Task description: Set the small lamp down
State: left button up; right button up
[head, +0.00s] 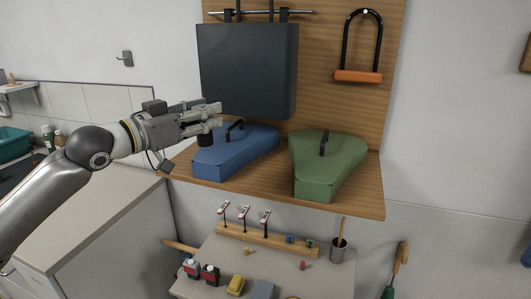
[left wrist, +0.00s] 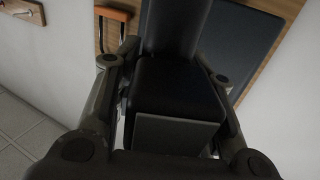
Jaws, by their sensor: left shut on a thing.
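My left gripper (head: 213,112) comes in from the left and is shut on a small dark thing, which I take to be the small lamp (head: 205,139). Its black lower part shows under the fingers, above the left end of the wooden shelf (head: 362,190). I cannot tell whether it touches the shelf or the blue case. In the left wrist view the dark body of the lamp (left wrist: 175,92) fills the space between the two fingers (left wrist: 170,70). My right gripper is not in view.
A blue case (head: 235,155) and a green case (head: 330,165) with black handles take up most of the shelf. A dark bag (head: 247,70) hangs behind them, and a U-lock (head: 358,76) hangs at right. A lower table (head: 220,262) holds several small things.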

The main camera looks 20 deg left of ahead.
pick_arm(q)
jog(key=w+d+f+p, duration=0.2)
jog(key=w+f, duration=0.1)
jog(key=w+d+f+p, duration=0.2)
jog(key=w+d+f, duration=0.1)
jog(key=f, duration=0.1)
jog(key=w+d+f+p, duration=0.2)
jog(key=w+d+f, duration=0.1)
jog(key=f, duration=0.1)
jog(key=shift+w+d+f, duration=0.2)
jog(key=shift+f, duration=0.35)
jog(key=shift+a, duration=0.1)
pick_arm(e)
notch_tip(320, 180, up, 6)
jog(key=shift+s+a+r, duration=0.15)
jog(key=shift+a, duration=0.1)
pick_arm(q)
jog(key=shift+f, duration=0.2)
jog(key=o, duration=0.9)
